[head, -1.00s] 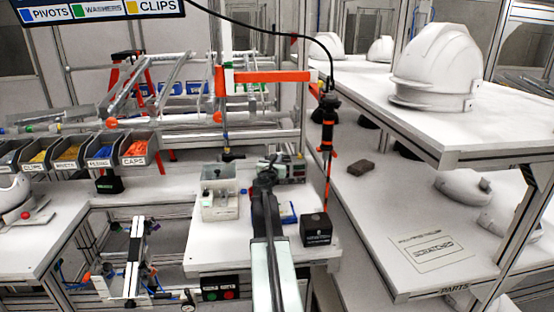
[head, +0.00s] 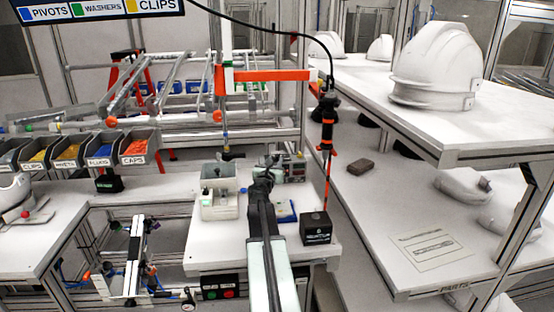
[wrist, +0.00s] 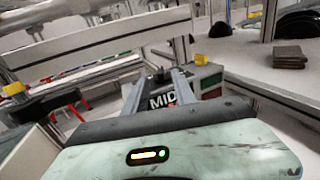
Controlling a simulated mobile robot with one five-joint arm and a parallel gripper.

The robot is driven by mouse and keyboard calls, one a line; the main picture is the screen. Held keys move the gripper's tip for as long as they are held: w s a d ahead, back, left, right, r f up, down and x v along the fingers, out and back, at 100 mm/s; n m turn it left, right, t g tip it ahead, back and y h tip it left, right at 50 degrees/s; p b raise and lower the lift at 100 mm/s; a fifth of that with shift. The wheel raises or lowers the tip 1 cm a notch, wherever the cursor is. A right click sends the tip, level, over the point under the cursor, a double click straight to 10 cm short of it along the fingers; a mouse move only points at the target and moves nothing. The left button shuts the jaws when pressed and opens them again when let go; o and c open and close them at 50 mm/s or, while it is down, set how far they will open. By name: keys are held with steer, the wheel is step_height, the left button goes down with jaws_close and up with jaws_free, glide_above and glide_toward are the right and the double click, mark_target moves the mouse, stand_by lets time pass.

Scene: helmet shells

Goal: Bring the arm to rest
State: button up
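My arm (head: 262,235) reaches forward from the bottom middle of the head view, over the small white bench. My gripper (head: 268,164) is at its far end, seen from behind and small, above the back of that bench. In the wrist view my gripper (wrist: 160,76) shows two grey fingers set apart. The gap between them looks empty, with a box labelled MID (wrist: 162,101) visible beyond. I see nothing held. Whether the fingers touch anything behind them is hard to tell.
A grey-white bin (head: 219,205) stands left of my arm and a black cube (head: 316,228) right of it. A hanging orange-black tool (head: 327,125) is close on the right. Shelves with a white helmet shell (head: 435,68) stand further right. Parts bins (head: 137,148) are at left.

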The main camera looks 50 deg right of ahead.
steer(key=v, duration=0.3)
steer(key=shift+r, duration=0.1)
